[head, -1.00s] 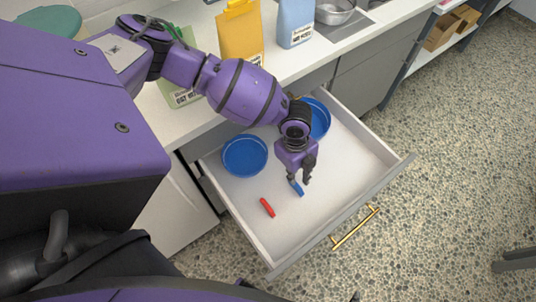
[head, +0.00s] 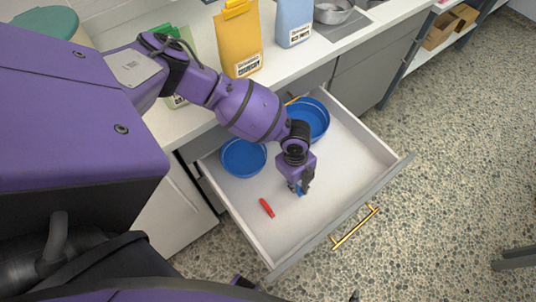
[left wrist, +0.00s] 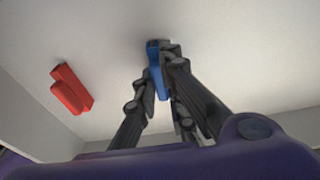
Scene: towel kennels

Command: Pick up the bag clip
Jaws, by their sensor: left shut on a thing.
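A blue bag clip (left wrist: 155,62) is between the fingertips of my left gripper (head: 299,188). The gripper is shut on it, pointing down into the open drawer. In the head view the fingers hide most of the clip, and a small blue part (head: 300,191) shows. In the left wrist view the clip stands out past the fingertips, over the pale drawer floor; I cannot tell whether it touches the floor. A red clip (head: 266,208) lies on the drawer floor to the left, apart from the gripper; it also shows in the left wrist view (left wrist: 71,89). My right gripper is not in view.
The open drawer (head: 345,219) has a gold handle (head: 355,228). Two blue round dishes (head: 243,159) (head: 311,118) sit at its back. A yellow bag (head: 239,40) and a blue bag (head: 294,22) stand on the counter. The drawer's right part is clear.

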